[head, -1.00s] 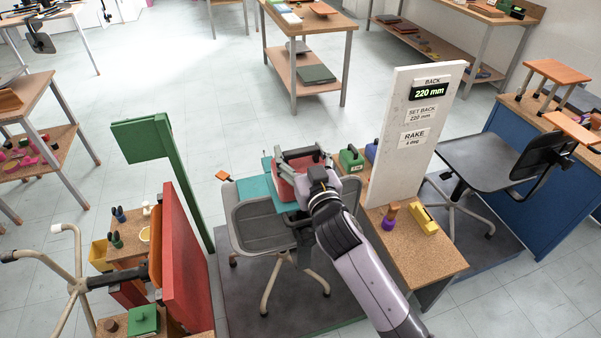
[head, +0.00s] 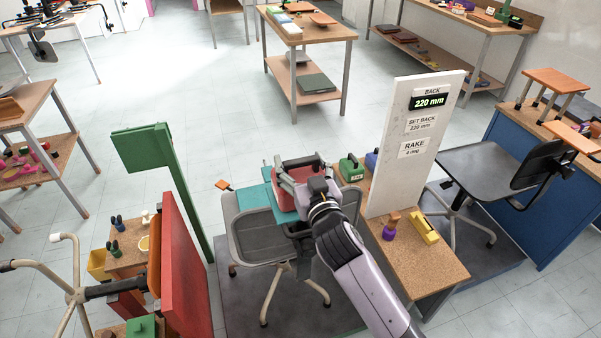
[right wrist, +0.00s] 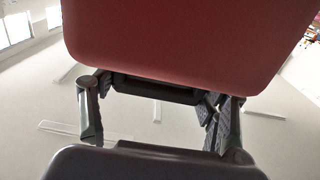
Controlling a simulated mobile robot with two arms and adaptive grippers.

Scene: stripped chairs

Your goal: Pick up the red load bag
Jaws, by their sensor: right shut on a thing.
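The red load bag (head: 284,197) is at the grey chair (head: 264,238), over the teal piece at the rear of its seat. My right gripper (head: 301,180) is at the bag from the right and is shut on it. Gripper and forearm hide much of the bag's right side. In the right wrist view the bag (right wrist: 175,40) fills the top, with a dark bar like a handle under it between my fingers (right wrist: 155,108). I cannot tell whether the bag touches the chair. My left gripper is not in view.
A white measuring board (head: 399,185) stands on the wooden bench (head: 425,266) close to the right of my arm. Green (head: 351,168) and yellow (head: 424,228) blocks are on that bench. A green post (head: 184,180) and red panel (head: 184,265) stand left of the chair. Open floor lies behind.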

